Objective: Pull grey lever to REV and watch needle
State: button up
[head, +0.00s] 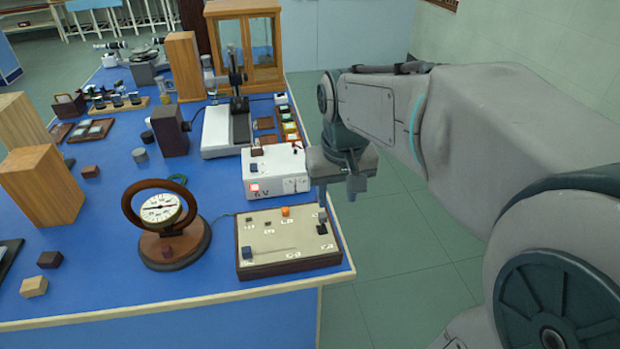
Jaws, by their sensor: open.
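A control box (270,233) with a cream top and dark wooden sides stands near the table's front right corner. I cannot tell for sure which is the grey lever, and the labels are too small to read. The meter (160,209) has a white dial inside a brown ring on a round wooden base; its needle is too small to read. My gripper (338,195) is open and empty, pointing down over the box's right edge, one finger close above the knob.
A white power unit (275,171) marked 6 V stands just behind the box. Wooden blocks (43,185) are at the left. Bare blue tabletop (110,245) surrounds the meter. The table's edge (349,272) is close, with open floor to the right.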

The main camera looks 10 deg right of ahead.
jog(key=g+b, duration=0.2)
send_over(323, 214)
notch_tip(323, 214, down, 3)
notch_tip(323, 214, down, 14)
jog(key=shift+r+b, duration=0.15)
jog(key=shift+b, duration=0.2)
grip_shut()
